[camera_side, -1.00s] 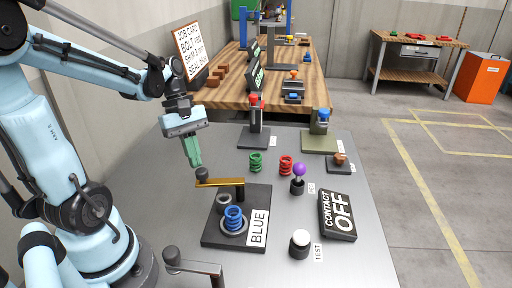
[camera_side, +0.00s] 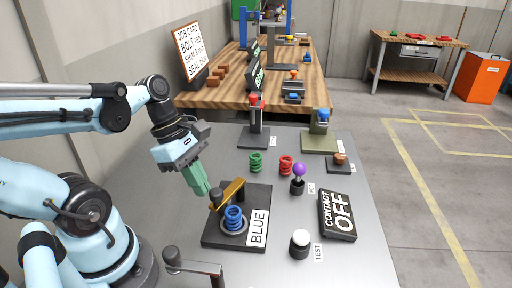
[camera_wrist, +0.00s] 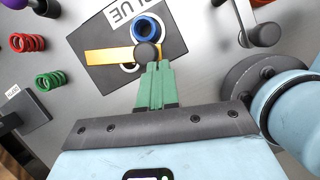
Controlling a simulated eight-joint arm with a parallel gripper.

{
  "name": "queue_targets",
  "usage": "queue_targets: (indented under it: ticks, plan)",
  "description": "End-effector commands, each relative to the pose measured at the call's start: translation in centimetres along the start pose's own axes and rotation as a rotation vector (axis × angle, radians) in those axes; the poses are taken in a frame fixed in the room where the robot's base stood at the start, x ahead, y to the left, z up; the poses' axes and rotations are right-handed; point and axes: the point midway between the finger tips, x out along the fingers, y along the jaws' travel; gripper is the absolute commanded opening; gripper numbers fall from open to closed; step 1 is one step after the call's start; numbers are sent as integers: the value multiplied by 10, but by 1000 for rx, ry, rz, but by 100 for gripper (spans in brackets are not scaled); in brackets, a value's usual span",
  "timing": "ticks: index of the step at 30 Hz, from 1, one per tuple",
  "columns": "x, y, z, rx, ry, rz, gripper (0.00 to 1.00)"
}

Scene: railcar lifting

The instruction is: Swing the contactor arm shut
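The contactor arm is a gold bar (camera_side: 233,191) with a dark knob (camera_side: 216,194) at its free end, above a black base plate (camera_side: 257,196) labelled BLUE. A blue coil (camera_side: 233,213) sits on the plate in front of the bar. My gripper (camera_side: 207,202) has its green fingers together and pointing down beside the knob. In the wrist view the fingertips (camera_wrist: 155,66) meet the knob's edge (camera_wrist: 147,54), and the bar (camera_wrist: 108,55) runs left from it beside the blue coil (camera_wrist: 147,27). I cannot tell whether they touch the knob.
A sign (camera_side: 338,215) reads CONTACT OFF. A white TEST button (camera_side: 300,242), a purple-topped knob (camera_side: 298,173), green (camera_side: 256,162) and red (camera_side: 286,165) coils stand around the plate. Another dark-knobbed lever (camera_side: 188,262) is at the front edge.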

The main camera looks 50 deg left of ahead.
Motion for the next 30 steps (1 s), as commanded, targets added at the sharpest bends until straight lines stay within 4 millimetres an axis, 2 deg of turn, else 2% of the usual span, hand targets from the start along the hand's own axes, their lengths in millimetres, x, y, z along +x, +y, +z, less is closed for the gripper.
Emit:
queue_targets:
  ticks: [13, 30]
  plan:
    - [12, -7, 30, 4, 1, -2, 0]
    - [15, -7, 38, 1, 0, -1, 0]
